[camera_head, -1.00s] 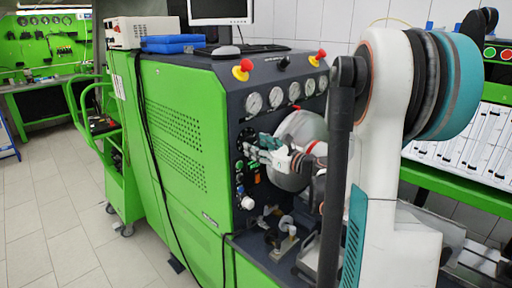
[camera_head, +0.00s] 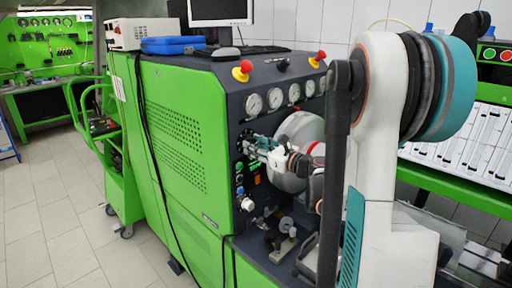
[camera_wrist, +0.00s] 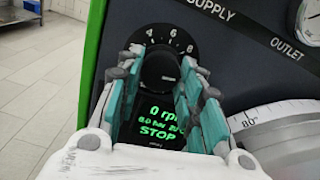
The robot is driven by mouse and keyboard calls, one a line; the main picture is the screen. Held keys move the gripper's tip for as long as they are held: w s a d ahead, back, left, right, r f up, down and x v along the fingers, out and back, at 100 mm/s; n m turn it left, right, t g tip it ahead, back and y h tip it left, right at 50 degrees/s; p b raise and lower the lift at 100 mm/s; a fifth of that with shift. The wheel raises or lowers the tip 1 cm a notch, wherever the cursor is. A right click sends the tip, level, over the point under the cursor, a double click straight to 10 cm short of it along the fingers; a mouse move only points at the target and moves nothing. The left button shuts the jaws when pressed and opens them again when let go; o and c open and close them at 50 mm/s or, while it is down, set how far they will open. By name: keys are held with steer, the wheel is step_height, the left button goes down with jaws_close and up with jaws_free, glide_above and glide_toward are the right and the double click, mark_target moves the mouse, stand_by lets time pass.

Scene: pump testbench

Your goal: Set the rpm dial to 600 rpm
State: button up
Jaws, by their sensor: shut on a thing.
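The rpm dial (camera_wrist: 159,70) is a round black knob on the dark panel, seen in the wrist view. Printed scale numbers 4, 6 and 8 show around its upper side; the pointer mark on the knob is not clear. My gripper (camera_wrist: 163,62) has its teal-padded fingers on the knob's left and right sides, shut on it. Below the knob, between the fingers, a display (camera_wrist: 160,120) shows green text: "0 rpm", a blurred second line and "STOP".
The large silver disc (camera_head: 290,160) stands close right of my gripper. A white knob (camera_head: 247,204) sits below. A fixture (camera_head: 284,247) stands on the bench underneath.

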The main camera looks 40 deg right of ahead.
steer(key=shift+r+n+b, duration=0.1)
steer(key=shift+n+b, duration=0.8)
steer(key=shift+n, duration=6.7)
steer(key=o, duration=1.1)
steer(key=shift+c, duration=0.2)
steer(key=shift+s, duration=0.1)
